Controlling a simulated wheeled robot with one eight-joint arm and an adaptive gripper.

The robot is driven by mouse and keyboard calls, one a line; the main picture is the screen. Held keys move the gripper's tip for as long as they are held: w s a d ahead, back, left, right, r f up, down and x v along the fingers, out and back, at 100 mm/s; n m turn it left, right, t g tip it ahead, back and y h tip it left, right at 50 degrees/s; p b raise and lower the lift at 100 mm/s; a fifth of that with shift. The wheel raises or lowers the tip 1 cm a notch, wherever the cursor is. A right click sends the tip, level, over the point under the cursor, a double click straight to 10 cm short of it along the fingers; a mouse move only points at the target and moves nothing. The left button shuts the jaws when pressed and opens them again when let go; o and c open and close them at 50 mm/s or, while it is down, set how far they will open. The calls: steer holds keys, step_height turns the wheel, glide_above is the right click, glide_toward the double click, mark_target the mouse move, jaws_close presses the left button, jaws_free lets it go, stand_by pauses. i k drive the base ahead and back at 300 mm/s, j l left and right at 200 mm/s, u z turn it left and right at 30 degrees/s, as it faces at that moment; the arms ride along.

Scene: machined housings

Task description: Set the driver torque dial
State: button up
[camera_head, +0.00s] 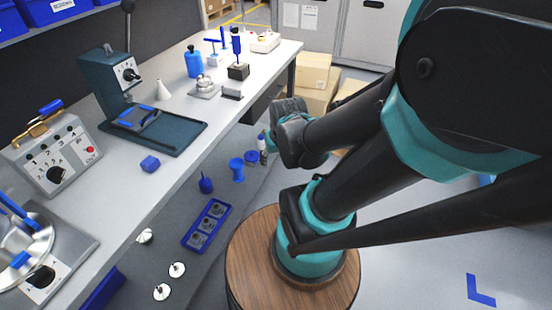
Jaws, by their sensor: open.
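A grey control box (48,155) stands at the left on the workbench. Its sloped front has a black dial (56,174), a row of small numbered marks and a red button; the dial's setting is too small to read. A blue-and-yellow driver-like tool (40,122) lies on top of the box. Two other dials show: one on the green press (130,74) and one on the front-left machine (42,278). My gripper (287,130) is the dark end of my arm, beyond the bench's right side and far from the box. Its fingers are hard to make out and nothing shows in it.
Cardboard boxes (312,75) stand behind my arm.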

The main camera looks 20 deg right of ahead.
mark_target(55, 174)
steer(key=u, duration=0.4)
steer(key=l+u, duration=0.1)
steer(key=u, duration=0.75)
steer(key=k+l+u, duration=0.1)
steer(key=u, duration=0.3)
steer(key=k+l, duration=0.4)
steer(key=i+j, duration=0.35)
